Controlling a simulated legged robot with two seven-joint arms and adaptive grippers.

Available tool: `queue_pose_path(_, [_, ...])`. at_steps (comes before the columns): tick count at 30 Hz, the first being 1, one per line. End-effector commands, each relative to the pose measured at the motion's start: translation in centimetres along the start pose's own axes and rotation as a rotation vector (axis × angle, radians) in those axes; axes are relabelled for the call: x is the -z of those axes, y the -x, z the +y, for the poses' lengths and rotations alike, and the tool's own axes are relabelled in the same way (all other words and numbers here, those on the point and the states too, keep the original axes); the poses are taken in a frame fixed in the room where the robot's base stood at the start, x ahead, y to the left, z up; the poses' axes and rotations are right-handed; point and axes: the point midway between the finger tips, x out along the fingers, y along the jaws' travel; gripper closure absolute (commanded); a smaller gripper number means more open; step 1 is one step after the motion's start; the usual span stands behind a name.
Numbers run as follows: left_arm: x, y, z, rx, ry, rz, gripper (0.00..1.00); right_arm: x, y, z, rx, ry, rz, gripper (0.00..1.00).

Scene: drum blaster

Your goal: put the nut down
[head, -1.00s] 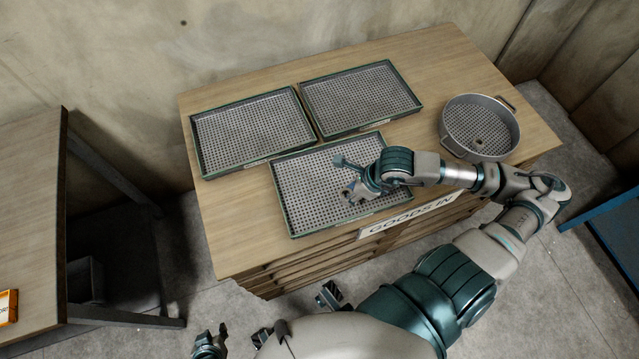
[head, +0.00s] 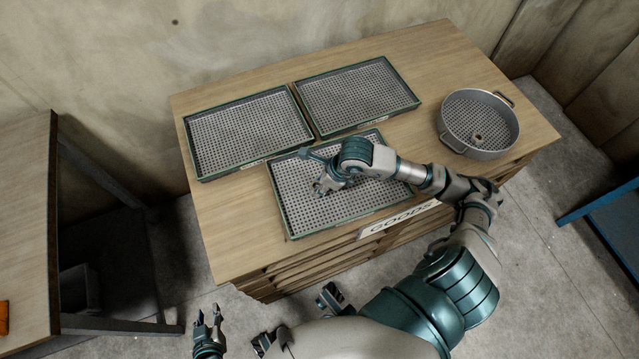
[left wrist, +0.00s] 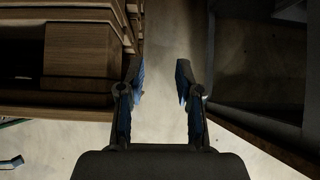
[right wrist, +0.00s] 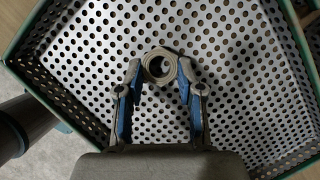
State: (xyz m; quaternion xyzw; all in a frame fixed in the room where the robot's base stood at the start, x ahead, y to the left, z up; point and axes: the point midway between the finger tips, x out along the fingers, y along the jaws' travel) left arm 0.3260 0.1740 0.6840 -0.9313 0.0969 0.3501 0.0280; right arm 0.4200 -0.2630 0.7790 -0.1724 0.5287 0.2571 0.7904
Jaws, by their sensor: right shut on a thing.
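A grey ring-shaped nut (right wrist: 159,66) is between the fingertips of my right gripper (right wrist: 157,75) in the right wrist view. The gripper is shut on it. In the head view my right gripper (head: 322,186) is over the near perforated tray (head: 375,202), towards its left side; the nut is too small there to make out clearly. The tray's holed floor lies behind the nut in the right wrist view; I cannot tell whether the nut touches it. My left gripper (left wrist: 158,82) is open and empty, low beside the bench; it also shows in the head view (head: 207,318).
Two more perforated trays, back left (head: 247,131) and back right (head: 357,92), look empty. A round perforated pan (head: 478,112) with handles holds a small ring at the bench's right. Another table (head: 25,220) stands at the left. Bare wood surrounds the trays.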

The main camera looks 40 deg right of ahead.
Motion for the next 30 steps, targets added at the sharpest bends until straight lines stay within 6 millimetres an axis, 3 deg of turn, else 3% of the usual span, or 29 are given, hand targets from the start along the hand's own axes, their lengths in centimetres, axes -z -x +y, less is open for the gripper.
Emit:
queue_pose_path(7, [0.4, -0.1, 0.1, -0.002, 0.000, 0.022, 0.65, 0.1, -0.3, -0.1, 0.002, 0.000, -0.001, 1.00])
queue_pose_path(8, [0.4, -0.1, 0.1, -0.002, 0.000, 0.021, 0.65, 0.2, -0.4, -0.1, 0.001, 0.000, -0.001, 0.56])
queue_pose_path(10, [0.4, -0.1, 0.1, -0.002, 0.000, 0.021, 0.65, 0.2, -0.4, -0.1, 0.001, 0.000, -0.001, 0.38])
queue_pose_path(22, [0.3, -0.1, 0.0, -0.001, 0.000, 0.009, 0.65, 0.1, 0.4, 0.0, 0.004, 0.001, -0.002, 0.38])
queue_pose_path(30, [-3.2, 1.8, -0.6, 0.015, 0.001, -0.199, 0.65, 0.1, 6.0, -0.1, 0.007, 0.002, -0.003, 0.38])
